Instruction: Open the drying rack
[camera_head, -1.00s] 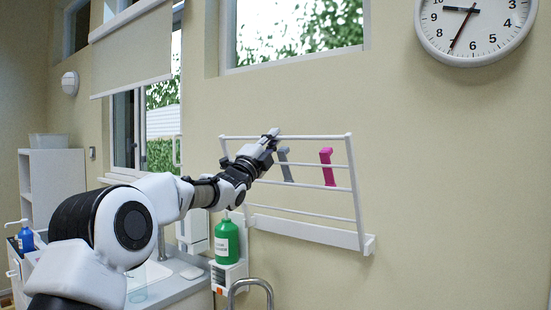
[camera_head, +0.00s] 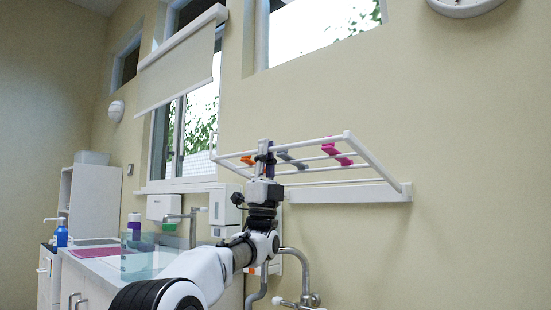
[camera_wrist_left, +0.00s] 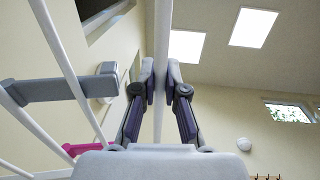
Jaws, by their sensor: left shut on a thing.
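The white drying rack (camera_head: 378,163) is mounted on the wall by a rail (camera_head: 345,193). Its barred frame juts out from the wall, close to level. Orange (camera_head: 248,160), grey (camera_head: 292,160) and pink (camera_head: 337,153) pieces sit on its bars. My left gripper (camera_head: 265,150) points up at the frame's front bar. In the left wrist view the left gripper (camera_wrist_left: 161,85) is shut on a white bar (camera_wrist_left: 162,50) that runs between its fingers. My right gripper is not in view.
A counter (camera_head: 90,280) with a clear tub (camera_head: 140,265) stands at left, below the window. A white wall dispenser (camera_head: 224,204) and metal pipes (camera_head: 298,262) lie below the rack. The wall at right is bare.

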